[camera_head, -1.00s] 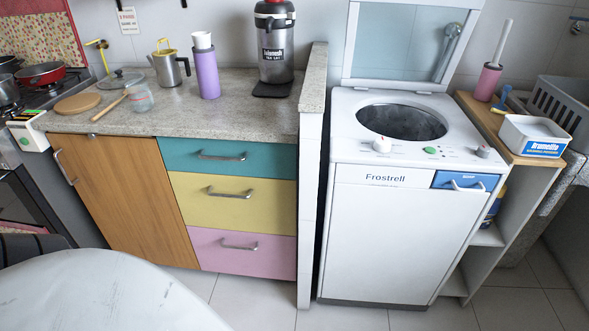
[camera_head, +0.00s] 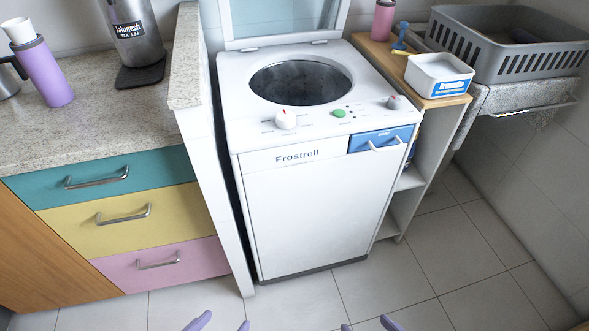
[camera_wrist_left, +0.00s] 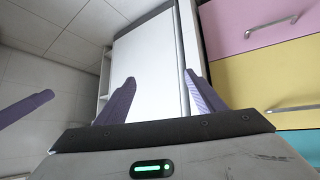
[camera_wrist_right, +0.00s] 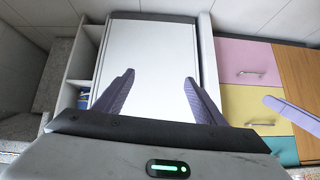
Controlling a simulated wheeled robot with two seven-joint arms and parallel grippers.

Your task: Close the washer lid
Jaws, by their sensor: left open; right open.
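The white top-loading washer (camera_head: 325,200) stands in the middle of the head view, its round drum opening (camera_head: 300,83) uncovered. Its lid (camera_head: 285,18) is raised upright at the back, with a glass panel in a white frame; its top is cut off. My left gripper (camera_head: 222,324) and my right gripper (camera_head: 367,325) show only as purple fingertips at the bottom edge, low in front of the washer. Both are open and empty. The washer's white front also shows in the left wrist view (camera_wrist_left: 150,60) and the right wrist view (camera_wrist_right: 150,50), between the fingers.
A counter (camera_head: 110,120) with drawers and a low dividing wall (camera_head: 186,70) stand left of the washer. On it are a purple bottle (camera_head: 48,72) and a steel jug (camera_head: 132,35). Right is a shelf (camera_head: 415,90) with a white tub (camera_head: 438,75), beside a grey basket (camera_head: 505,45). The floor in front is clear.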

